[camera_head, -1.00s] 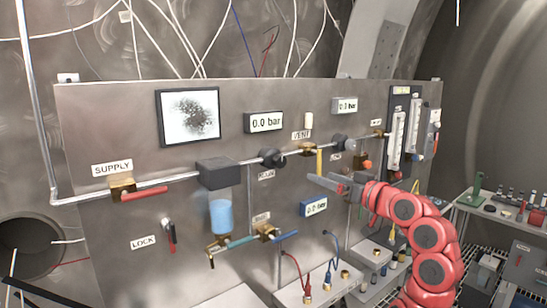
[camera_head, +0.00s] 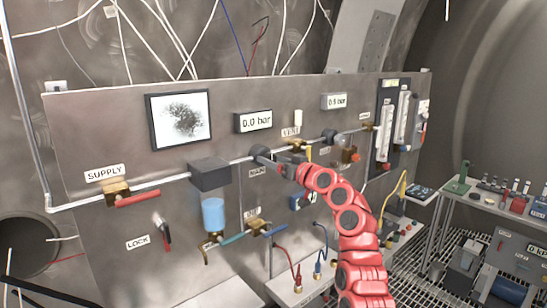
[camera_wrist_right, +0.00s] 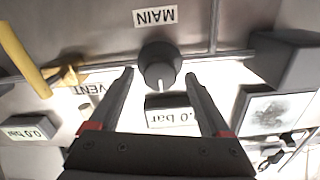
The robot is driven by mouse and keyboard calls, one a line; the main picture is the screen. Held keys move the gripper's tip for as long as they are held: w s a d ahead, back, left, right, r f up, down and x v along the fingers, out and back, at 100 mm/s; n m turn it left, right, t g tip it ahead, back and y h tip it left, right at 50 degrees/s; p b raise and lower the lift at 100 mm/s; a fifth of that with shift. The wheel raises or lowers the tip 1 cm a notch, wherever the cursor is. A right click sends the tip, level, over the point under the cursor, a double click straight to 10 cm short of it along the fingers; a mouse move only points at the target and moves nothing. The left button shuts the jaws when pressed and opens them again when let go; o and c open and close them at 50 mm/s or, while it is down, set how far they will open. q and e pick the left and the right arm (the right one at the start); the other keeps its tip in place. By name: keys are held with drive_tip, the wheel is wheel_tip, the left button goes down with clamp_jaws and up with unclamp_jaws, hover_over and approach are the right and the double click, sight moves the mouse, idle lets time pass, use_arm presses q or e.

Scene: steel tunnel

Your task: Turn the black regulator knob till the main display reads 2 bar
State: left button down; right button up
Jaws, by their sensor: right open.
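The black regulator knob (camera_head: 261,155) sits on the pipe above the MAIN label. In the right wrist view the knob (camera_wrist_right: 160,66) has a pale pointer line facing the display. My right gripper (camera_head: 279,158) is open at the knob's right side in the head view. In the wrist view its two fingertips (camera_wrist_right: 159,76) lie on either side of the knob, with gaps visible; whether they reach around it is hard to tell. My left gripper is not in view.
A black box (camera_head: 210,173) sits on the pipe left of the knob. The yellow vent handle (camera_wrist_right: 22,60) is near the gripper's other side. A second display (camera_head: 334,101) has small digits. The supply valve has a red handle (camera_head: 138,197). A side table (camera_head: 478,200) holds small items.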

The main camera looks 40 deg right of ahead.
drive_tip(key=shift+w, duration=0.3)
clamp_jaws()
idle(0.4)
